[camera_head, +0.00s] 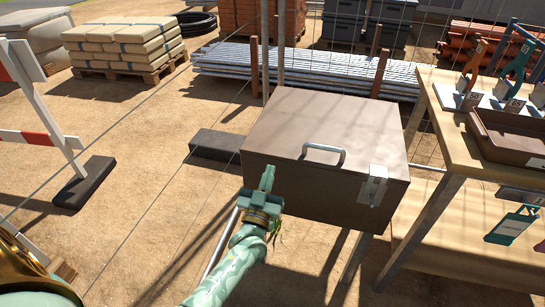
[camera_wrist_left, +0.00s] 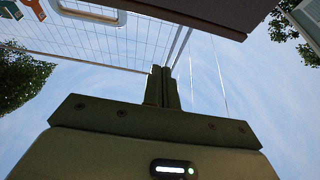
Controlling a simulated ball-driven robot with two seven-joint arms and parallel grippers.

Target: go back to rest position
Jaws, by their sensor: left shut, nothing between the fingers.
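My left gripper (camera_head: 267,178) is shut and empty, pointing up in front of the left part of the brown chiller box (camera_head: 330,190). The gripper also shows in the left wrist view (camera_wrist_left: 162,86), its two fingers together against the sky. The box lid is down, with a metal handle (camera_head: 324,152) on top and a metal latch (camera_head: 374,186) at the front right. I cannot tell whether the gripper touches the box. The dark underside of something, likely the box, crosses the top of the left wrist view. My right gripper is not in view.
A wooden workbench (camera_head: 455,128) with a brown tray (camera_head: 510,136) and tools stands to the right. A red-and-white barrier (camera_head: 35,138) stands at the left. Wire fencing and stacked pipes (camera_head: 310,72) lie behind the box. Sandy ground at left centre is mostly clear.

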